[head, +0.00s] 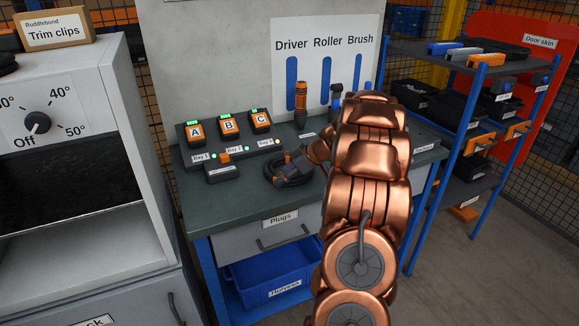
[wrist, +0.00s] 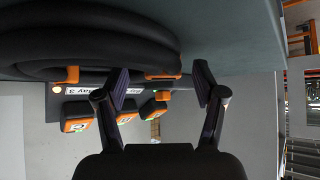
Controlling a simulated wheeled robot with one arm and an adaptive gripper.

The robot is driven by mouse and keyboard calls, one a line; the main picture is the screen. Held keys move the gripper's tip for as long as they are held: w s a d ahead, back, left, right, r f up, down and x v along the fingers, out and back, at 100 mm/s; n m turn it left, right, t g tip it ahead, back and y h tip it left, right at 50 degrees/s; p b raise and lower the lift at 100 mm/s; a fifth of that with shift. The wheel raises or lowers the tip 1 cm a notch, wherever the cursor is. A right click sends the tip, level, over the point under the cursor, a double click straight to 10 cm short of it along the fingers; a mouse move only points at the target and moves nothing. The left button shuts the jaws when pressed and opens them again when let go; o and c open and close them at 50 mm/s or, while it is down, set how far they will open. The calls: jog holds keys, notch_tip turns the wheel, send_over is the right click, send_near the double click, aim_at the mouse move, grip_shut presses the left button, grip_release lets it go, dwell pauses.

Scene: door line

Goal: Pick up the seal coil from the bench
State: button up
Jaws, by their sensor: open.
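The seal coil (head: 290,184) is a black ring of cord lying on the grey-green bench top (head: 225,212), in front of the tool board. In the wrist view the coil (wrist: 90,55) fills the upper left, with orange bands on it. I cannot tell whether the fingers touch the coil.
A charger with batteries A, B and C (head: 229,125) stands behind left, with a loose orange-black device (head: 222,170) before it. A driver (head: 300,105) and roller (head: 335,105) stand at the back. A blue shelf rack (head: 470,95) is right, a grey cabinet (head: 110,95) left.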

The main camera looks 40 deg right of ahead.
jog(key=shift+w+a+f, duration=0.3)
jog(key=shift+w+f, duration=0.1)
jog(key=shift+f, duration=0.05)
jog(key=shift+c, duration=0.3)
grip_shut()
